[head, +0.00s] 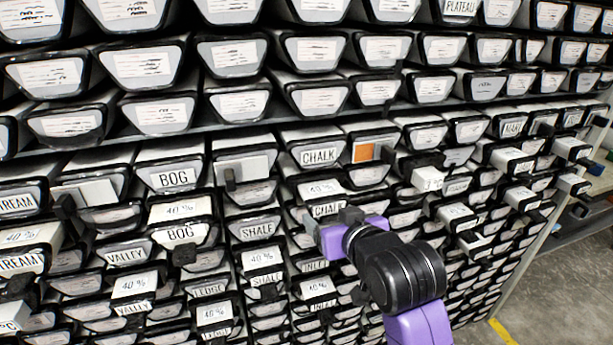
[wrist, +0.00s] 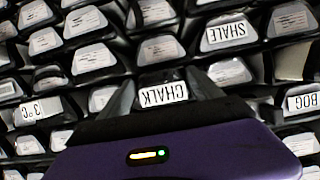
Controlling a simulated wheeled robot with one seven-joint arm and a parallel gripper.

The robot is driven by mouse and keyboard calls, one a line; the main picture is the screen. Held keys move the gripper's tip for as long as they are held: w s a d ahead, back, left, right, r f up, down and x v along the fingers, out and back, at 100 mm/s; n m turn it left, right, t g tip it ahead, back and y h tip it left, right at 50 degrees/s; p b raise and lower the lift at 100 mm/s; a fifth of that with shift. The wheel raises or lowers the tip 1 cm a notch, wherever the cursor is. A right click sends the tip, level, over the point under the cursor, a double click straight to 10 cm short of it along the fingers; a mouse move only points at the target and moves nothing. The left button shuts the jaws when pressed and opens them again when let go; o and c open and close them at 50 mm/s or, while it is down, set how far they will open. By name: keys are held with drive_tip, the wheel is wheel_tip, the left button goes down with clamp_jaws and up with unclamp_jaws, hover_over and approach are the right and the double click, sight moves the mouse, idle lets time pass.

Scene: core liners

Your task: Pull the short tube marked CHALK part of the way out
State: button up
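A tube end labelled CHALK (head: 326,209) is in the middle of the rack in the head view, partly hidden by my gripper (head: 330,226). In the wrist view the white CHALK label (wrist: 162,94) appears upside down, between the two dark fingers of my gripper (wrist: 160,85). One finger is on each side of the tube end, very near its sides. I cannot tell whether they touch it. A box marked 40 % (head: 321,188) is between the two.
Rows of black-rimmed tubes fill the rack, including BOG (head: 173,179) and SHALE (head: 258,230). Several boxes and dark clips stick out around my gripper, such as the 40 % box (head: 263,257) below left. Open floor (head: 560,275) shows at the lower right.

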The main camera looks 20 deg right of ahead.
drive_tip(key=c, duration=0.7)
drive_tip(key=shift+r, duration=0.2)
drive_tip(key=shift+c, duration=0.9)
drive_tip(key=s+p, duration=0.2)
drive_tip(key=s, duration=0.8)
drive_tip(key=shift+s+f, duration=0.15)
drive_tip(key=shift+s, duration=0.1)
